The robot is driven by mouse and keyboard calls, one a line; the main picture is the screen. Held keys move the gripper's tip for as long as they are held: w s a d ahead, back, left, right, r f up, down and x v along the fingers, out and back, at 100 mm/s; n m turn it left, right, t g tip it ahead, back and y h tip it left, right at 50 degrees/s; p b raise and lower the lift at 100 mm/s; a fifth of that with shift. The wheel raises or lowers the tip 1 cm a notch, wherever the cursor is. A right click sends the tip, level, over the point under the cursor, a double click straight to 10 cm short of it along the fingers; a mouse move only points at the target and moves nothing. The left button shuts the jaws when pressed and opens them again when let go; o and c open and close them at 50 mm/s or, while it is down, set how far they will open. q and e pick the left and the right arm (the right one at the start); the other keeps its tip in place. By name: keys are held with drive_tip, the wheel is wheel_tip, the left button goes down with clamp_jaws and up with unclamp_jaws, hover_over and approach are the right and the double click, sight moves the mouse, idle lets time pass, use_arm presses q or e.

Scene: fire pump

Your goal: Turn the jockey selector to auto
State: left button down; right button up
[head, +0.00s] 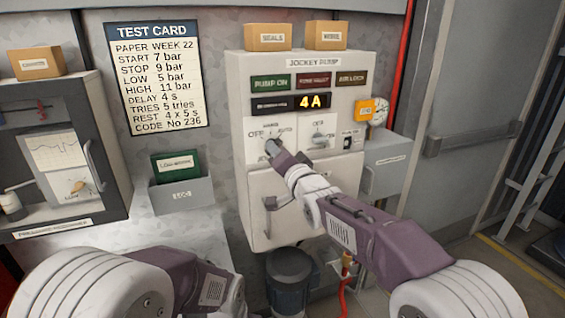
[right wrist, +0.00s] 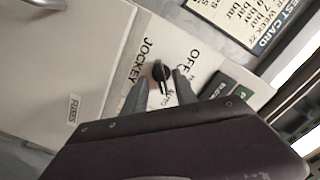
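The jockey selector is a small black knob (right wrist: 160,74) on a white plate marked OFF, JOCKEY and AUTO in the right wrist view. Its narrow end lies toward the small lettering by AUTO, but the exact setting is hard to tell. My right gripper (right wrist: 160,92) has its two grey fingers apart, one on each side of the knob, with gaps showing. In the head view my right gripper (head: 273,147) is at the left selector of the jockey pump panel (head: 313,63) and mostly hides the knob. My left gripper is not visible; only my left arm shows.
A second selector (head: 320,138) sits to the right on the panel. A display (head: 310,101) reads 4A. A door handle (head: 280,203) sticks out below. A green-card holder (head: 182,190) is at the left, and a grey box (head: 388,165) juts out at the right.

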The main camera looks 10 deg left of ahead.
drive_tip(key=b+v, duration=0.2)
drive_tip(key=v, duration=0.5)
drive_tip(key=shift+s+f, duration=0.1)
drive_tip(key=w+d+m+t+h+p, duration=0.1)
drive_tip(key=w+d+m+h+p, duration=0.2)
drive_tip(key=d, duration=0.6)
drive_tip(key=s+d+f+g+h, duration=0.3)
drive_tip(key=d+f+g+h, duration=0.2)
drive_tip(key=d+f, duration=1.15)
drive_tip(key=s+d+f+n+g, duration=0.1)
drive_tip(key=s+f+n+g, duration=0.1)
drive_tip(key=s+f, duration=0.3)
drive_tip(key=s+d+f+n+g+h, duration=0.1)
drive_tip(key=s+f+g, duration=0.3)
drive_tip(key=s, duration=0.7)
drive_tip(key=s+d+f+n+g, duration=0.3)
drive_tip(key=s+f, duration=0.4)
drive_tip(key=s, duration=0.2)
drive_tip(key=shift+f+g+h+p, duration=0.35)
drive_tip(key=shift+g+h+p, duration=0.05)
